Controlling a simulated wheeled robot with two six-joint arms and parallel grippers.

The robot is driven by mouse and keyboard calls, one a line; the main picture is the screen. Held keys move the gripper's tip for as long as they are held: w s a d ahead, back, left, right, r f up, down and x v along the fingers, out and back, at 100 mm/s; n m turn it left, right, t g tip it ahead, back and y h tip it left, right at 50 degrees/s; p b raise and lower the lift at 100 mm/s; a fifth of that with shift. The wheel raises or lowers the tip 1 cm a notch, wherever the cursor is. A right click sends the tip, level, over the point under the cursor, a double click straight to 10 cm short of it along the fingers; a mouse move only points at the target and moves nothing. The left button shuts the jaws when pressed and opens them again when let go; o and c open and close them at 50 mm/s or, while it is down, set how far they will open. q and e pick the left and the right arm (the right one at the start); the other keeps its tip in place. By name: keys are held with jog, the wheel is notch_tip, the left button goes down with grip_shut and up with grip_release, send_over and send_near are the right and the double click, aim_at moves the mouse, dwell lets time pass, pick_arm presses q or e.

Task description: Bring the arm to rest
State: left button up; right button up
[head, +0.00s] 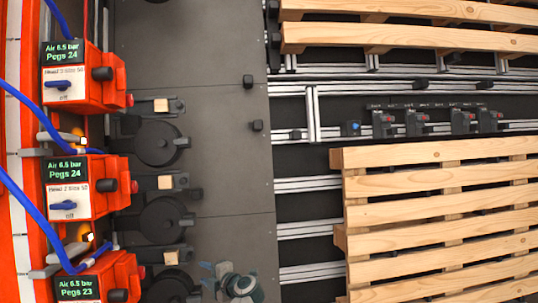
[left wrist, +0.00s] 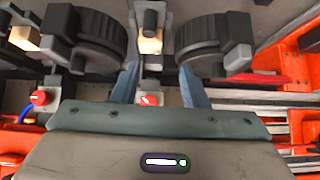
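My left gripper (head: 209,274) shows at the bottom of the head view, over the grey deck and to the right of the lowest orange station. In the left wrist view its two blue-grey fingers (left wrist: 161,84) stand apart with nothing held between them. Beyond the gap a red button (left wrist: 148,100) on a pale box shows, along with a small wooden block (left wrist: 149,42) between two dark round drums. I cannot tell how far the fingers are from these. My right gripper is in neither view.
Orange stations (head: 68,187) with green-lettered displays and blue hoses line the left side. Dark round drums (head: 158,143) and small wooden blocks (head: 161,105) stand beside them. The grey deck (head: 225,160) is mostly clear. Wooden pallets (head: 440,180) lie on metal rails at right.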

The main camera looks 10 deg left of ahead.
pick_arm(q)
jog(key=w+b, duration=0.3)
jog(key=w, duration=0.1)
notch_tip(320, 180, up, 8)
jog(key=s+m+t+h, duration=0.2)
jog(key=m+t+h, duration=0.3)
jog(key=m+t, duration=0.5)
jog(key=s+d+f+m+h, duration=0.2)
jog(key=s+d+m+h, duration=0.6)
jog(key=s+m+h, duration=0.35)
jog(key=s+a+f+m+g, duration=0.1)
jog(key=s+f+m+g, duration=0.25)
jog(key=s, duration=0.45)
jog(key=s+a+f+m+g, duration=0.1)
jog(key=s+f+m+g, duration=0.1)
jog(key=s+g, duration=0.4)
jog(key=s+a+g+y, duration=0.2)
jog(key=s+a+y, duration=0.1)
jog(key=s, duration=0.5)
jog(key=s+a+g+y, duration=0.2)
jog(key=s+a, duration=0.2)
jog(key=s, duration=0.4)
notch_tip(320, 180, down, 32)
jog(key=a+g, duration=0.1)
jog(key=a, duration=0.2)
jog(key=s+f+n+g, duration=0.1)
jog(key=s+f, duration=1.7)
jog(key=shift+s+a+f+b, duration=0.2)
jog(key=shift+a+f+b, duration=0.2)
jog(key=shift+a+b, duration=0.05)
